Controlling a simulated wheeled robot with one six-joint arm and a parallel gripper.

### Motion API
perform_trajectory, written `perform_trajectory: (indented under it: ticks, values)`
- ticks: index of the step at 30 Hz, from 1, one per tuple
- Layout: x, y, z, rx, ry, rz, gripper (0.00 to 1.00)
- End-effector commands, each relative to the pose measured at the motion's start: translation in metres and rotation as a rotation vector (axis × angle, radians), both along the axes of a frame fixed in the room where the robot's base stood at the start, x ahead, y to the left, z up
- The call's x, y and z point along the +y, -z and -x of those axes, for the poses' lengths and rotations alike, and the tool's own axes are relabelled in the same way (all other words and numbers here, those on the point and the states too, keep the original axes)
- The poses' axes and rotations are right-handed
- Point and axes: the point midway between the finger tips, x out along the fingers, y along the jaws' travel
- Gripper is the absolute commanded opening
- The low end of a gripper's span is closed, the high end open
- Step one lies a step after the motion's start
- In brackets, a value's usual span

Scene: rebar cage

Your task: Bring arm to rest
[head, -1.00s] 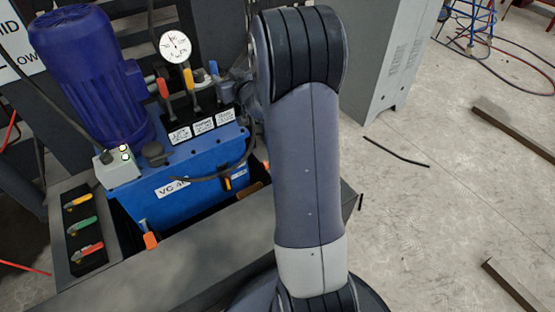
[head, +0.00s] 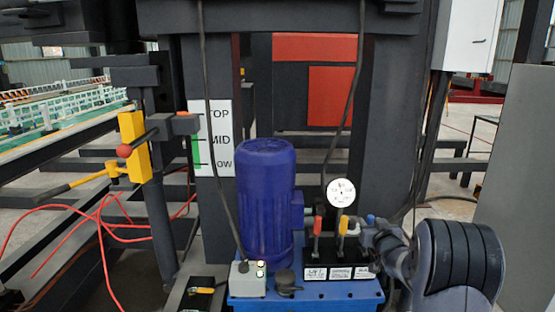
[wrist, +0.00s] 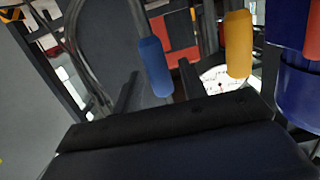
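My arm (head: 460,262) shows at the lower right of the head view, bent, with its wrist links reaching left toward the lever bank of the blue hydraulic unit (head: 310,290). The end of my gripper is not clearly made out there. In the wrist view a blue lever handle (wrist: 155,66) and a yellow lever handle (wrist: 237,45) stand close ahead, with a red handle (wrist: 313,30) at the right edge. A dark bar crosses the lower part of that view. Whether my fingers are open or shut does not show. I see nothing held.
A blue motor (head: 266,200) and a white gauge (head: 341,193) stand beside the levers. A TOP/MID/LOW sign (head: 212,135) is on a dark post. A grey cabinet (head: 515,180) is at right.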

Motion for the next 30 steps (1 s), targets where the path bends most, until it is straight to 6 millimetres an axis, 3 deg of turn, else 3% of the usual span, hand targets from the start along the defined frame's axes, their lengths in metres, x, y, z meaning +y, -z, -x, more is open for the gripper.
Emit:
perform_trajectory:
  ticks: [5,30]
  values:
    - [0.0,0.007,0.005,-0.039,0.0,0.0,0.4]
    - [0.003,-0.001,0.012,-0.078,-0.001,0.0,0.4]
